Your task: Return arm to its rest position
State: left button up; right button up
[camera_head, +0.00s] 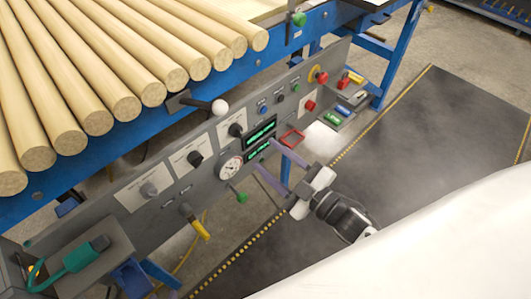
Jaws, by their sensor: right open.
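My right gripper (266,154) is in the middle of the head view, in front of the grey control panel (130,178). Its two purplish fingers are apart, with nothing seen between them. They point toward the panel near the green-lit displays (261,130) and the round gauge (231,168). I cannot tell whether the fingertips touch the panel. My right arm comes in from the lower right, and its large white link covers that corner. My left gripper is not in view.
Several round wooden poles (115,65) lie on the blue-framed line (150,121). A dark floor mat (440,135) lies clear at the right.

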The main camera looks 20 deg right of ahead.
dwell(0.4)
jog(key=s+a+f+m+g+h, duration=0.3)
jog(key=s+f+m+g, duration=0.5)
jog(key=s+f, duration=0.7)
jog(key=shift+s+f+m+h, duration=0.4)
jog(key=shift+s+m, duration=0.35)
jog(key=shift+m, duration=0.15)
